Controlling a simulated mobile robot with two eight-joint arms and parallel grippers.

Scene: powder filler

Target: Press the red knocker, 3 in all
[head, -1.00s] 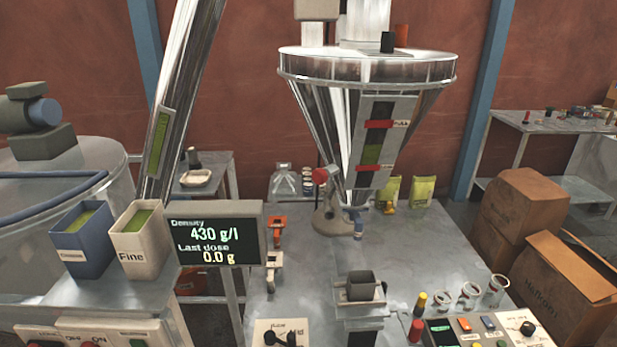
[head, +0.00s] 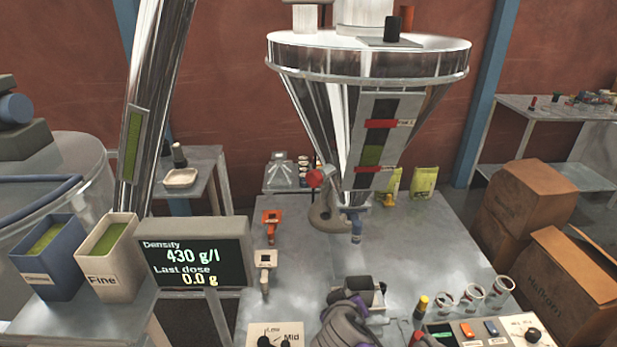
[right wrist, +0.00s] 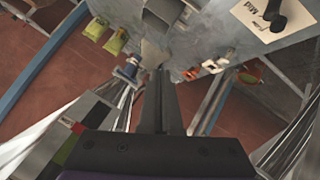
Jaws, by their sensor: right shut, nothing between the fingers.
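The red knocker (head: 314,178) is a red head on a grey curved bracket, at the left side of the hopper's lower cone in the head view. My right gripper (head: 352,312) shows at the bottom middle of the head view, low over the near part of the table and well apart from the knocker. In the right wrist view its fingers (right wrist: 158,85) are closed together with nothing between them. I cannot make out the knocker in that view. My left gripper is not in view.
The steel hopper (head: 370,62) stands over the table with a blue-tipped outlet (head: 355,222) below. A display (head: 196,253) reads 430 g/l and last dose 0.0 g. Orange (head: 271,219) and white (head: 265,260) clamps sit on the left edge. Glass jars (head: 472,294) stand right.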

